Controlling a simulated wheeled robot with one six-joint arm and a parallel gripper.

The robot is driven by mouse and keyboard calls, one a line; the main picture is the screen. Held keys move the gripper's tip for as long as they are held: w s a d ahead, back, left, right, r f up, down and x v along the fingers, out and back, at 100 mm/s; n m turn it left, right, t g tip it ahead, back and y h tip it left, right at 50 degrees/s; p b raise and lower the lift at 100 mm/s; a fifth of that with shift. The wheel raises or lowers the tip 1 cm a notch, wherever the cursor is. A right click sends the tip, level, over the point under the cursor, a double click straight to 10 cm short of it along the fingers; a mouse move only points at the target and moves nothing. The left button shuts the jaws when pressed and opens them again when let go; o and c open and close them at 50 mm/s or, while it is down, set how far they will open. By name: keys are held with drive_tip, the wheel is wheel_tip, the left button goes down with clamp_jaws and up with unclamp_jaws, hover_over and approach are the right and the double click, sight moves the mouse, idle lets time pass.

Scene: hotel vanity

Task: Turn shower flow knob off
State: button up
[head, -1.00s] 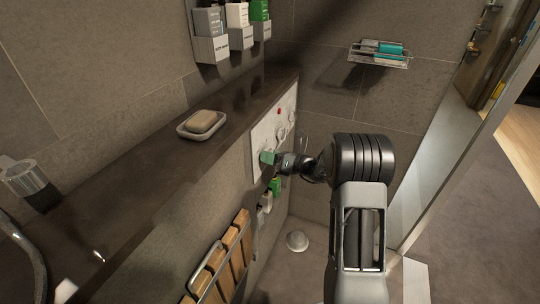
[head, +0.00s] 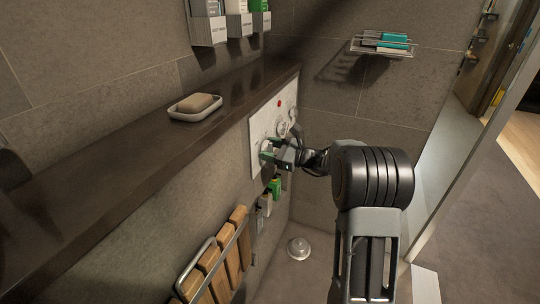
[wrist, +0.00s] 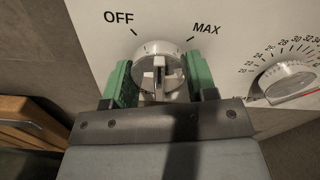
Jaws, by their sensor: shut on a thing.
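The shower flow knob (wrist: 158,68) is a round silver knob with a raised bar across its face. It sits on a white panel (head: 257,124), below the printed words OFF at left and MAX at right. The raised bar stands roughly upright in the wrist view, between the two words. My gripper (wrist: 161,82) has a green pad on each side of the knob and is shut on it. In the head view my gripper (head: 269,151) is at the panel's near part and hides most of the knob.
A numbered dial (wrist: 289,79) sits right of the knob. A red button (head: 279,103) is higher on the panel. A dark ledge (head: 130,150) with a soap dish (head: 180,113) runs above. A wooden-slatted folding seat (head: 218,262) and bottles (head: 273,188) are below.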

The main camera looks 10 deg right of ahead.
drive_tip(key=n+b, duration=0.5)
drive_tip(key=shift+w+d+f+b, duration=0.1)
drive_tip(key=shift+b, duration=0.2)
drive_tip(key=shift+n+b, duration=0.9)
drive_tip(key=shift+n, duration=0.1)
drive_tip(key=shift+r+n+b, duration=0.3)
drive_tip(key=shift+n+b, duration=0.1)
drive_tip(key=shift+r, duration=0.1)
drive_tip(key=o, duration=0.9)
